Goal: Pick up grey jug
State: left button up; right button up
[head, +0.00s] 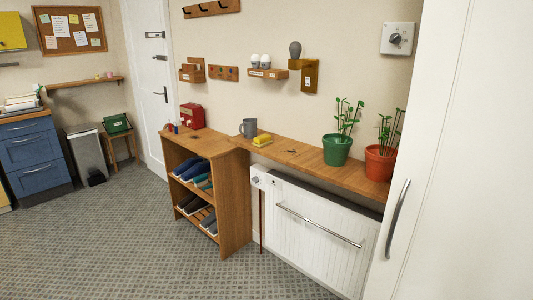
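A grey jug (249,128) stands upright on the wooden shelf top, near where the shoe rack meets the long shelf above the radiator. Its handle points left. A yellow sponge-like block (262,140) lies just right of it, close to its base. Neither of my grippers shows in the head view.
A red box (192,116) stands left of the jug on the shoe rack (235,196). A green pot (337,150) and an orange pot (379,164) with plants stand on the long shelf (302,154). A white radiator (312,234) is below. The carpet (130,238) in front is clear.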

aim_at(249, 125)
jog(key=i+j+u, duration=0.2)
jog(key=i, duration=0.35)
jog(key=i+u, duration=0.2)
jog(key=i, duration=0.4)
jog(key=j, duration=0.1)
